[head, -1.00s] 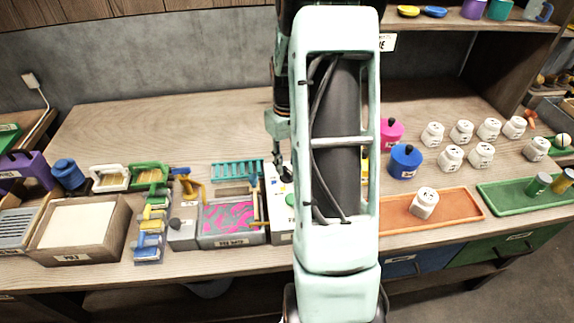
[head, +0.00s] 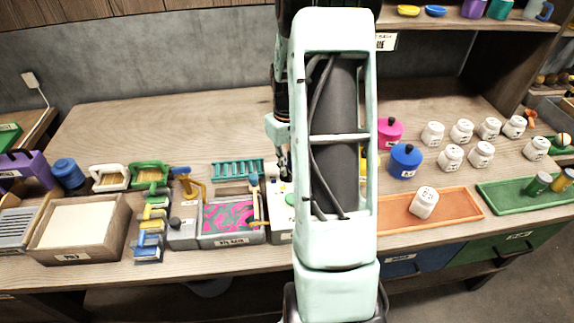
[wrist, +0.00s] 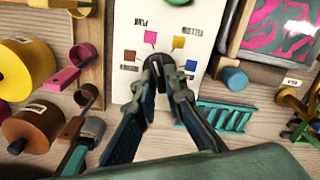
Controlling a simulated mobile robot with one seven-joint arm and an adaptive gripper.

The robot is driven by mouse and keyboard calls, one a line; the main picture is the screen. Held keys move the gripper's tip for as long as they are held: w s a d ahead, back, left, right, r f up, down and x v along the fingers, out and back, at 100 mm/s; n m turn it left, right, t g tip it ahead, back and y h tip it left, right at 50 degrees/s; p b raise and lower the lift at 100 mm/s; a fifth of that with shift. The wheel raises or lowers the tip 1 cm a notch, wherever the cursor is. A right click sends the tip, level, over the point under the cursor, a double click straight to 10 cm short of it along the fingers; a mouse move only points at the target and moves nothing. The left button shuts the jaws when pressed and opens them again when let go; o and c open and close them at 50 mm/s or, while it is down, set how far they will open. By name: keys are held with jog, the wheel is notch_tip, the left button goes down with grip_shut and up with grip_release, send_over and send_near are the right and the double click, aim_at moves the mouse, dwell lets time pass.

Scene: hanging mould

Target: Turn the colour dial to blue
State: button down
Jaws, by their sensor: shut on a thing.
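The colour dial is a black knob (wrist: 160,82) on a white panel (wrist: 133,18). My gripper (wrist: 160,70) is shut on the knob, a finger on each side. The fingers hide much of the knob, and I cannot tell which colour it points to. In the head view my gripper (head: 284,176) is over the white panel (head: 281,226), which my arm partly covers.
A grey tray with a pink pattern (head: 232,238) stands left of the panel. A teal rack (head: 237,168) lies behind it. White jars and an orange tray (head: 455,206) stand to the right. The back of the table is clear.

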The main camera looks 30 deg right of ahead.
jog(key=m+b, duration=0.1)
jog(key=m, duration=0.4)
jog(key=shift+m, duration=0.4)
jog(key=m, duration=0.5)
jog(key=shift+d, duration=0.1)
jog(key=m, duration=0.4)
jog(key=shift+s+r+m, duration=0.1)
jog(key=shift+m, duration=0.3)
jog(key=m+p, duration=0.1)
jog(key=m, duration=0.3)
jog(key=shift+m+p, duration=0.3)
jog(key=c, duration=2)
grip_release()
